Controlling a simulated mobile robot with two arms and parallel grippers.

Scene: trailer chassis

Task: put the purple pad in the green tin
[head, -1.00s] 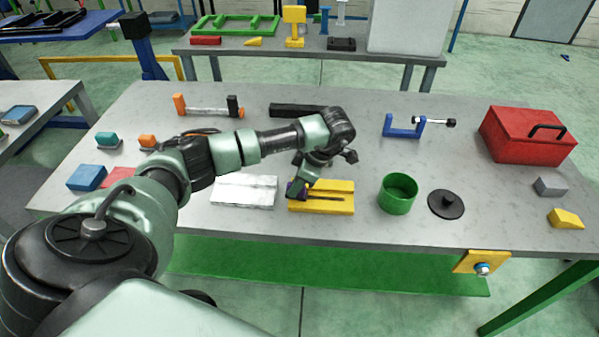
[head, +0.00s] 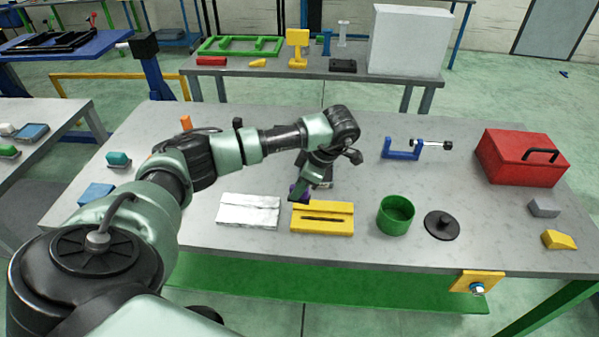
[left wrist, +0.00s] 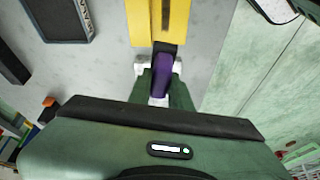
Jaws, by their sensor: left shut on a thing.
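My left gripper (head: 299,193) is shut on the purple pad (head: 296,191). In the left wrist view the dark purple pad (left wrist: 163,76) sits between the two fingers. In the head view the gripper and pad are at the back left corner of the yellow slotted block (head: 322,228); whether the pad touches it I cannot tell. The round green tin (head: 395,229) stands with its top open, to the right of the yellow block. My right gripper is in neither view.
A black round lid (head: 441,226) with a knob lies right of the tin. A silver-white block (head: 248,211) lies left of the yellow one. A blue clamp (head: 402,153) and a red toolbox (head: 521,160) stand farther back. The bench between yellow block and tin is clear.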

